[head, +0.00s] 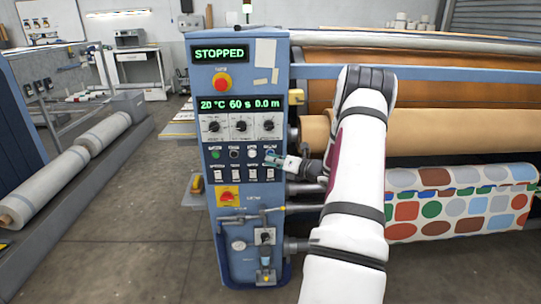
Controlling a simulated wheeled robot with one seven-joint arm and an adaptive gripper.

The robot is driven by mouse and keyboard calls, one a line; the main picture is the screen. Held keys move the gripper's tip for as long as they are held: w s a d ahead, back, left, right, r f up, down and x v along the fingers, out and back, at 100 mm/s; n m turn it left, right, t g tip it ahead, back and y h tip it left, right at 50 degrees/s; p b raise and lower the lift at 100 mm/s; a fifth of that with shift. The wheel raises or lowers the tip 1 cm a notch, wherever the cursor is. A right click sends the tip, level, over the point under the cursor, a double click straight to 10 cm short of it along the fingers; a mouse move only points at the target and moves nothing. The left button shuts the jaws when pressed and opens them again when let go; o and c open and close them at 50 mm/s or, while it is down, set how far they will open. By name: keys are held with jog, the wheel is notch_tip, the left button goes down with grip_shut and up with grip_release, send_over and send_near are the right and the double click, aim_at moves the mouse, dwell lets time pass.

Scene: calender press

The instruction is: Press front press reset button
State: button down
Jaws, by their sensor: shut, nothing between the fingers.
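The blue press control panel (240,185) stands in the middle of the head view. Its top display reads STOPPED and a second display reads 20 °C, 60 s, 0.0 m. A row of small buttons sits below three knobs: a green one (215,155), a black one (234,154), a white one (252,154) and a blue one at the right, partly hidden by my gripper. The labels are too small to read. My gripper (268,158) is shut and empty, its tip at or just in front of the blue button. I cannot tell whether it touches.
A red emergency button (222,82) is above, and a red-yellow switch (228,196) below. Switches line the panel under the buttons. Rollers with tan cloth (430,130) and dotted fabric (470,205) lie right, behind my arm. Open floor (130,215) is at left, beside wrapped rolls (60,180).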

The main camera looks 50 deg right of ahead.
jog(key=shift+s+a, duration=0.5)
jog(key=shift+a, duration=0.1)
jog(key=shift+p, duration=0.3)
jog(key=shift+s+a+p, duration=0.65)
jog(key=shift+s+a, duration=1)
jog(key=shift+a, duration=0.25)
